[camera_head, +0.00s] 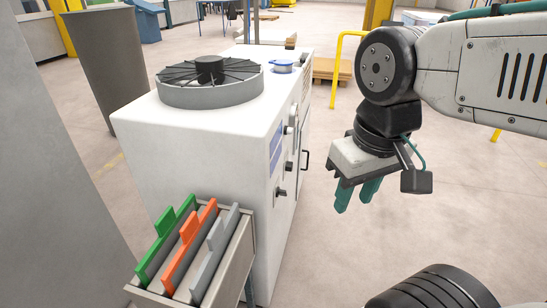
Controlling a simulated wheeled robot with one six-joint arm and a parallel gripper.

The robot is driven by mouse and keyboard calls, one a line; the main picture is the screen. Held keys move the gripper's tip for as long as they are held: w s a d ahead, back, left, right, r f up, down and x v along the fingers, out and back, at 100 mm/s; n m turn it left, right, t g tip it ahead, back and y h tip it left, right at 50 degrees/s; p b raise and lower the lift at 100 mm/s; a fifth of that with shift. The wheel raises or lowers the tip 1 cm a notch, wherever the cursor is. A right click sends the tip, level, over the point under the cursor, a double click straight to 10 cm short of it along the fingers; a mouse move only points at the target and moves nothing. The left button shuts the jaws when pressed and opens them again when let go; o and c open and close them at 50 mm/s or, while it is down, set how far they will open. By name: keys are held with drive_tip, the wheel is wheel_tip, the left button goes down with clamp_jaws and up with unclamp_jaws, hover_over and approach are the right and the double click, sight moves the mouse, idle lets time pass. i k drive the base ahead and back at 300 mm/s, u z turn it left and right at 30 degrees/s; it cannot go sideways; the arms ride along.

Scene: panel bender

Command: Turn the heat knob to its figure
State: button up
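A white machine (190,150) stands left of the middle. Its right side face carries several dark knobs in a column: an upper knob (288,130), a middle knob (289,166) and a lower knob (281,192). The face is seen at a steep angle, so I cannot read any figures or tell which is the heat knob. My gripper (356,201) hangs to the right of this face, clear of the knobs. Its two teal fingers point down with a gap between them, and nothing is held.
A grey rack (240,262) with green, orange and grey plates stands before the machine, near the lower knob. A dark handle (305,160) sticks out of the side face. A yellow rail (337,70) stands behind. The floor right of the machine is open.

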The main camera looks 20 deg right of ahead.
sight(289, 166)
drive_tip(key=u, duration=0.35)
drive_tip(key=k, duration=0.7)
drive_tip(key=z, duration=0.6)
drive_tip(key=i, duration=0.4)
drive_tip(key=u, duration=0.05)
drive_tip(key=k, duration=0.4)
drive_tip(key=z, duration=0.55)
drive_tip(key=i, duration=1.2)
drive_tip(key=u, duration=0.7)
